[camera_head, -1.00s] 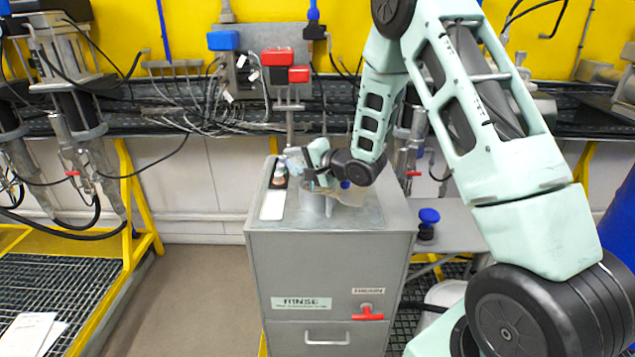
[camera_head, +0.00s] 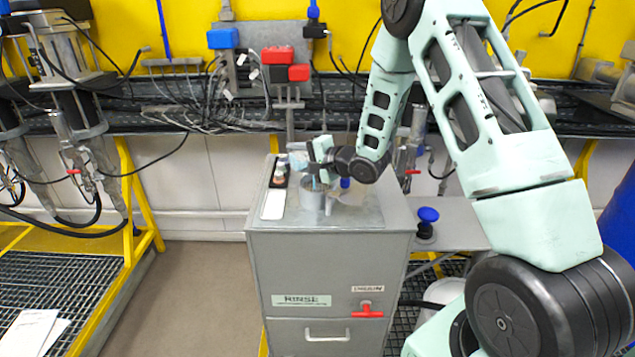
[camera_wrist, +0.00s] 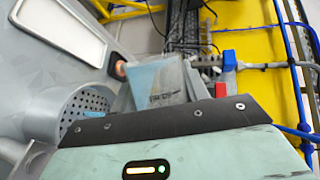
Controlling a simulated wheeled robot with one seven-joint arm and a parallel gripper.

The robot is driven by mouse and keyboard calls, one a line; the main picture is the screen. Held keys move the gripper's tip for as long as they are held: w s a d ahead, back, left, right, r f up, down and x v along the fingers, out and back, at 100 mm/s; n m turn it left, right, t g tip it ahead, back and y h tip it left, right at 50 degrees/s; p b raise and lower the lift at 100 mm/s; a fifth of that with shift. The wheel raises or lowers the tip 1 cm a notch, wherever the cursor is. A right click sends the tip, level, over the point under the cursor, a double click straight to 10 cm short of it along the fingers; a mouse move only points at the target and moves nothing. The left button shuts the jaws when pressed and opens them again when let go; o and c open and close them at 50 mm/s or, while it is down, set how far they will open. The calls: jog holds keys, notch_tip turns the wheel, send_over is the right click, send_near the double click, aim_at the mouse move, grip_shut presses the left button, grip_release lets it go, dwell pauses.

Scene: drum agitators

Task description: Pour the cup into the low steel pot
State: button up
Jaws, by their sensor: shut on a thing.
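The low steel pot (camera_head: 312,198) stands on the grey cabinet's top. In the wrist view a round steel vessel with a perforated inside (camera_wrist: 82,104), which looks like the pot, shows at the left. My gripper (camera_head: 312,160) is above the pot, its jaws partly hidden. It is shut on a clear cup (camera_head: 297,159) with pale blue in it. The cup also shows in the wrist view (camera_wrist: 160,80), looking tilted. A small blue-green patch shows below the gripper at the pot's mouth; I cannot tell whether it is liquid.
A white-topped tray (camera_head: 273,204) and a small bottle (camera_head: 280,173) sit left of the pot. The grey cabinet (camera_head: 315,260) has a red valve handle (camera_head: 367,312) on its front. A blue knob (camera_head: 428,215) stands to the right. Pipes and cables run behind.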

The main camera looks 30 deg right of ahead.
jog(key=shift+d+r+m+y+p, duration=0.15)
jog(key=shift+r+m+y+p, duration=0.05)
jog(key=shift+m+y+p, duration=0.25)
dwell(0.7)
